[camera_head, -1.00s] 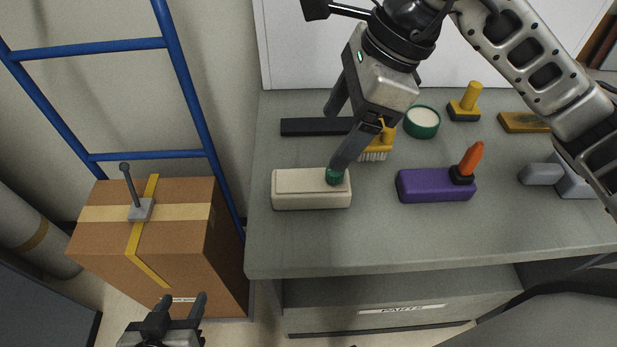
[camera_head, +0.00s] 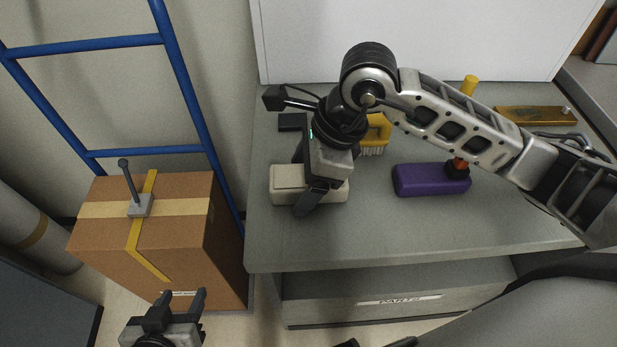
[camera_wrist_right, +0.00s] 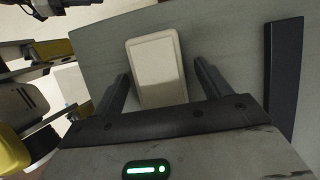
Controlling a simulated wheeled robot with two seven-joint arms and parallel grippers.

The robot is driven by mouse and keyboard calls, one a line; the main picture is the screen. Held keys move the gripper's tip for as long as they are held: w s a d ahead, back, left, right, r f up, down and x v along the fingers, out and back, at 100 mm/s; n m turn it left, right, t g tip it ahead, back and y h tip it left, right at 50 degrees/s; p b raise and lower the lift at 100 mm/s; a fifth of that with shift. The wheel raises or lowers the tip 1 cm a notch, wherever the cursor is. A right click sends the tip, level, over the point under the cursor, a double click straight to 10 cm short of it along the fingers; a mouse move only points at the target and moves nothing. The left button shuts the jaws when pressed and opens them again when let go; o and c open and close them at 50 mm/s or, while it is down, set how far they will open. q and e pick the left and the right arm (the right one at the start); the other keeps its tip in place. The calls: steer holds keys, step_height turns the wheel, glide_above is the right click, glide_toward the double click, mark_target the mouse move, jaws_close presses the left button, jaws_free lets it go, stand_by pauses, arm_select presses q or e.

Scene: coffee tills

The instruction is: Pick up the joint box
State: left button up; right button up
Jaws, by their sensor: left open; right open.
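A cream box (camera_head: 286,182), the likely joint box, lies on the grey bench near its left front edge. My right gripper (camera_head: 308,203) is over it and hides its middle. In the right wrist view the cream box (camera_wrist_right: 156,62) shows between and beyond the two spread fingers (camera_wrist_right: 161,72) of this gripper. The gripper is open and empty; I cannot tell whether a finger touches the box. My left gripper (camera_head: 179,298) is open and empty, low in front of the cardboard carton.
A purple block (camera_head: 425,181) lies right of the cream box, and a yellow brush (camera_head: 377,130) behind it. A dark bar (camera_wrist_right: 283,75) lies beside the box. The cardboard carton (camera_head: 180,232) and blue ladder (camera_head: 186,80) stand left. The bench front is clear.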

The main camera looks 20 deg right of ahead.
steer(key=c, duration=1.1)
steer(key=shift+r, duration=0.2)
